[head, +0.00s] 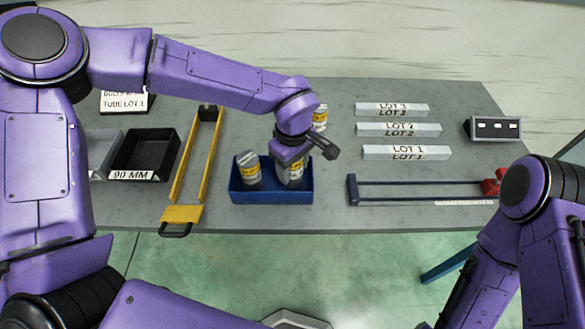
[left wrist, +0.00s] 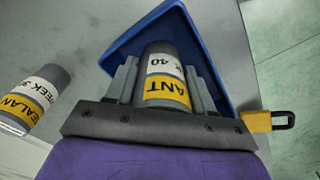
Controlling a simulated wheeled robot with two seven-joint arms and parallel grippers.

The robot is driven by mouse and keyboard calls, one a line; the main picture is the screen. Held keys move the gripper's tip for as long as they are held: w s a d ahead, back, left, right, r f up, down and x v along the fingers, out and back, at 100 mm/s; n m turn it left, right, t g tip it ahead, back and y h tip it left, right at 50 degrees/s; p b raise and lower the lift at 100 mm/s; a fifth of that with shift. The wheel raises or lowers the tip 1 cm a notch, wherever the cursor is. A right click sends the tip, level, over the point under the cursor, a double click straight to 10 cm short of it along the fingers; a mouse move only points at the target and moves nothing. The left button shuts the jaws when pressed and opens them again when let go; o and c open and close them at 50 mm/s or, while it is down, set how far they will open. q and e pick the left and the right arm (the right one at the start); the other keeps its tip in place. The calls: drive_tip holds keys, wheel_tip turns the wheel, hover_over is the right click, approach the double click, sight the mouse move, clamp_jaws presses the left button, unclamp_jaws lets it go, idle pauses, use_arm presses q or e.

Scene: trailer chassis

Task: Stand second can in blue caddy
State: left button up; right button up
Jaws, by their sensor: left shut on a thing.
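The blue caddy (head: 270,197) stands near the table's front edge. One can (head: 249,168) with a white and yellow label stands in its left part, tilted slightly in the picture. My left gripper (head: 291,161) is above the caddy's right part, shut on a second can (head: 292,176). The held can's lower part is hidden by the caddy's front wall, so I cannot tell whether it touches the floor. In the left wrist view, the held can (left wrist: 166,80) is between both fingers, with the caddy (left wrist: 135,32) around it. My right gripper is out of view.
Another can (head: 320,118) stands on the table behind the caddy. A yellow-railed frame (head: 182,215) and a black 90 MM bin (head: 146,152) are to the left. Labelled lot bars (head: 406,153) and a blue-railed frame (head: 353,190) are to the right.

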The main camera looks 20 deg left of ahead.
use_arm(q)
wheel_tip(320, 180, down, 2)
drive_tip(key=shift+w, duration=0.1)
drive_tip(key=o, duration=1.2)
drive_tip(key=shift+f, duration=0.1)
wheel_tip(320, 180, up, 12)
drive_tip(key=shift+r, duration=0.2)
